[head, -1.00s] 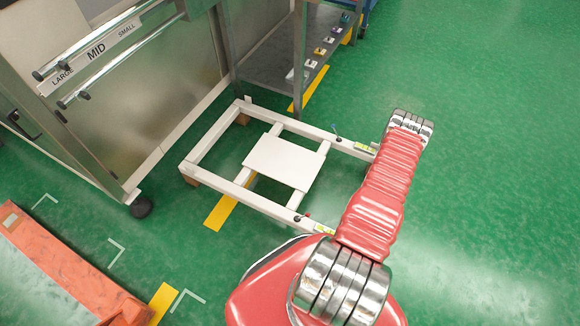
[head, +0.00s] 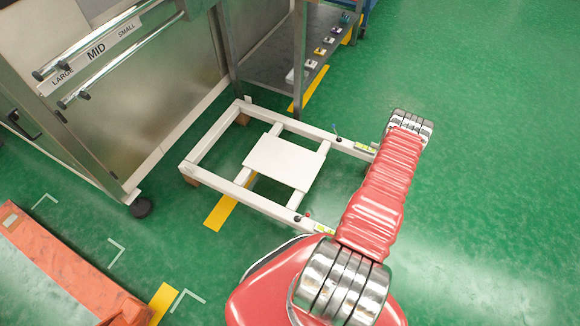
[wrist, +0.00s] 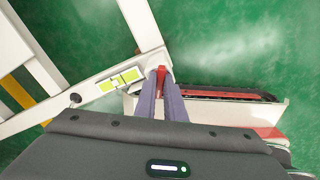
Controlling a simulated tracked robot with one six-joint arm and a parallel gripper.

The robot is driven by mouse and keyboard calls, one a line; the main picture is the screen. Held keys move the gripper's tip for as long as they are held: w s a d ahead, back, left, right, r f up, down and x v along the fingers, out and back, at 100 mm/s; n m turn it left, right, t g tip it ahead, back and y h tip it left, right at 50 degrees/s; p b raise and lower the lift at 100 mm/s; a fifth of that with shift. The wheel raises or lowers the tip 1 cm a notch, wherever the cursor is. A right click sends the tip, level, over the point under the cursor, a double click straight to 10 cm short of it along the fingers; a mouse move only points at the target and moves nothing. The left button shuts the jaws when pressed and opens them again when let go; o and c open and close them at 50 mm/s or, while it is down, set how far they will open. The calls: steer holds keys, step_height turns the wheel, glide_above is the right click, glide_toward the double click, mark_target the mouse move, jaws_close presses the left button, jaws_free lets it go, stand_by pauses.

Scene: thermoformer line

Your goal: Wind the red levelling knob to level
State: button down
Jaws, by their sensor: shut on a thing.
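The red levelling knob (wrist: 161,73) shows as a small red piece between my fingertips at a corner of the white frame in the wrist view. My gripper (wrist: 160,90) is shut on it, with two purple-grey fingers on either side that hide most of it. A yellow-green level vial (wrist: 120,80) lies on the frame rail just left of the fingers. I cannot make out its bubble surely. In the head view the white frame (head: 220,130) stands on the floor, with one vial (head: 365,147) on the far rail and another (head: 324,228) on the near rail. My arm hides the gripper and knob there.
A black round knob (wrist: 75,98) sits on the rail in the wrist view. A blue-tipped post (head: 336,130) and a red-tipped one (head: 307,214) stand on the rails. The machine cabinet (head: 150,90) and a shelf (head: 270,65) border the frame. Green floor (head: 500,150) is clear at right.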

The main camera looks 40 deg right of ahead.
steer(key=shift+s+a, duration=0.15)
steer(key=shift+a, duration=0.1)
steer(key=shift+n, duration=1.4)
steer(key=c, duration=1.8)
jaws_free()
steer(key=shift+d, duration=0.15)
steer(key=shift+o, duration=0.2)
steer(key=shift+r, duration=0.1)
steer(key=shift+w+d+r, duration=0.1)
steer(key=shift+w+r, duration=0.1)
steer(key=shift+r, duration=0.35)
step_height(320, 180, up, 12)
steer(key=shift+r, duration=0.2)
